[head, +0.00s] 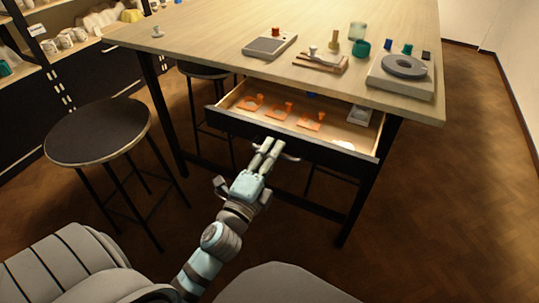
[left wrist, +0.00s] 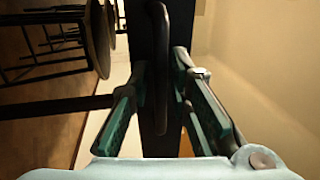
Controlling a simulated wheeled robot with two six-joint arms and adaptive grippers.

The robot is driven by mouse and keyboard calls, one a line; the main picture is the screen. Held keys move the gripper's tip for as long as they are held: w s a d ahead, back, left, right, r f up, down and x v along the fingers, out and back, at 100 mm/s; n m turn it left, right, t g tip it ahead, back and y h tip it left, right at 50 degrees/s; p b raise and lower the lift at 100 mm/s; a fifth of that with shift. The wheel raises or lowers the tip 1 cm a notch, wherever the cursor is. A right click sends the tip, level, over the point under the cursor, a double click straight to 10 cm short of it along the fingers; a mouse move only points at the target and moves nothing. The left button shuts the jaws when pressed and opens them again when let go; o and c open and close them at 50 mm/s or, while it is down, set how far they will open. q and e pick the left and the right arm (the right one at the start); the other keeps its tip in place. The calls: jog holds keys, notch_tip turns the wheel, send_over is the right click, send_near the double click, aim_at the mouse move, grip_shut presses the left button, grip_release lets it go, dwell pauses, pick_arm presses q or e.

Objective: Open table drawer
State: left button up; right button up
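The table drawer (head: 349,153) stands pulled out from under the wooden table (head: 200,45), its inside showing. Its black front carries a curved handle (head: 291,156). In the left wrist view the dark handle (left wrist: 160,60) runs between the two fingers. My left gripper (head: 269,148) is at the drawer front, its fingers apart on either side of the handle. A gap shows between the handle and the fingers (left wrist: 160,90), and I see no clear grip on it. My right gripper is not in view.
Several orange pieces (head: 281,109) lie in the drawer. A round grey wheel (head: 403,66), a small grey-topped board (head: 268,46) and pots stand on the table. A black stool (head: 98,131) stands left; shelves (head: 70,60) stand behind it. Floor at right is clear.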

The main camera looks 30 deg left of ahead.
pick_arm(q)
jog(key=v, duration=0.7)
jog(key=shift+s, duration=0.2)
jog(key=s+a+f+n+g, duration=0.1)
jog(key=s+f+n+g, duration=0.2)
jog(key=f, duration=0.8)
jog(key=s+a+f+n+g, duration=0.15)
jog(key=f+g, duration=0.25)
jog(key=f, duration=0.7)
jog(key=s+a+f+n+g, duration=0.1)
jog(key=s+f+n+g, duration=0.25)
jog(key=f, duration=0.75)
jog(key=s+f+n+g, duration=0.9)
jog(key=s+f, duration=1)
jog(key=s, duration=0.5)
notch_tip(320, 180, up, 13)
jog(key=d+h+p, duration=0.1)
jog(key=p, duration=1.2)
jog(key=shift+w+d, duration=0.3)
jog(key=shift+r+t, duration=0.1)
jog(key=shift+t, duration=0.15)
